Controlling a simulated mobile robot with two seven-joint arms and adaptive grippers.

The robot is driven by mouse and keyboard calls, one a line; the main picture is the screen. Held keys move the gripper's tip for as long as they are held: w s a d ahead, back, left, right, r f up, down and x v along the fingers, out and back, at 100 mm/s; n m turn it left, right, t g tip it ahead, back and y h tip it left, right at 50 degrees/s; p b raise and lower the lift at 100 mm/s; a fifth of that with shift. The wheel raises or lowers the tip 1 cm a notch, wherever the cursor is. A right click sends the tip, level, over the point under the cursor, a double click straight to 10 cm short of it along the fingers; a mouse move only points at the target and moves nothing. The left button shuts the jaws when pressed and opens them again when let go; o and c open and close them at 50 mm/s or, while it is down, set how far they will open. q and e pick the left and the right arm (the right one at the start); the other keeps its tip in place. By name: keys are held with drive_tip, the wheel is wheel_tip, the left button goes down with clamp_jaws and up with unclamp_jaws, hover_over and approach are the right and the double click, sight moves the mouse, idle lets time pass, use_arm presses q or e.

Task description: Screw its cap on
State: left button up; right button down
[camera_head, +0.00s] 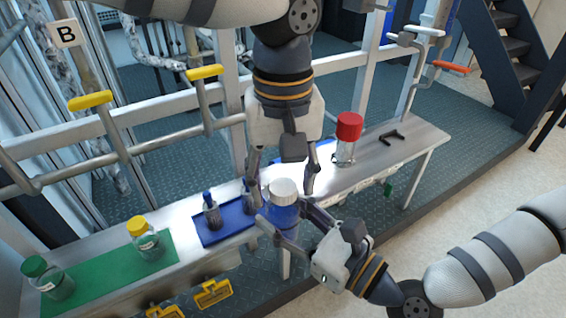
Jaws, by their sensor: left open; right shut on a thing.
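A blue jar (283,216) with a white cap-like top (283,188) is held upright in front of the bench edge. My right gripper (288,222), reaching in from the right, is shut on the blue jar's body, with a finger on each side. My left gripper (282,190) points down from above. Its fingers are open and spread to the left and right of the white top, with a visible gap on the right side. I cannot tell whether the white top is seated on the jar's thread.
On the bench (410,150) stand a red-capped jar (347,138), a yellow-capped jar (146,238), a green-capped jar (45,276) and small blue-topped bottles (211,212) on a blue mat (217,236). Pipes with yellow handles (90,101) run behind. Open floor lies at right.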

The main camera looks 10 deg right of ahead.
use_arm(q)
drive_tip(key=shift+c, duration=0.5)
clamp_jaws()
drive_tip(key=m, duration=1.8)
drive_tip(key=shift+o, duration=0.6)
unclamp_jaws()
